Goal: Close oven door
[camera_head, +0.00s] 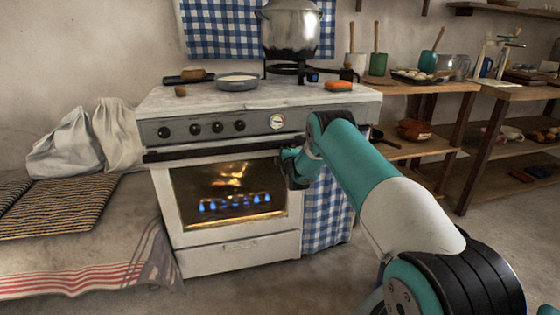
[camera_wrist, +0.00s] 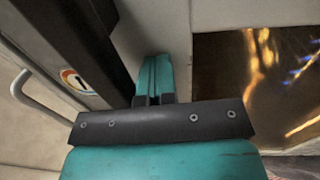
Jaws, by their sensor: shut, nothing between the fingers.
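The oven door (camera_head: 225,190) is the white front panel of the stove, with a dark glass window. It stands upright and looks flush or nearly flush with the stove front; a small gap cannot be ruled out. Its black handle bar (camera_head: 210,151) runs along the top edge. My gripper (camera_head: 284,155) is at the upper right of the door, close to the handle's right end. In the wrist view its teal fingers (camera_wrist: 153,75) are together and empty, over the white door frame beside the window (camera_wrist: 265,80). The handle (camera_wrist: 75,45) passes left of them. Contact cannot be told.
The stove top (camera_head: 260,98) holds a large pot (camera_head: 289,28), pans and an orange item (camera_head: 338,85). Control knobs (camera_head: 205,128) sit above the door. Sacks (camera_head: 85,140) lie on a ledge at left. Wooden shelves (camera_head: 425,88) stand at right. Floor in front is clear.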

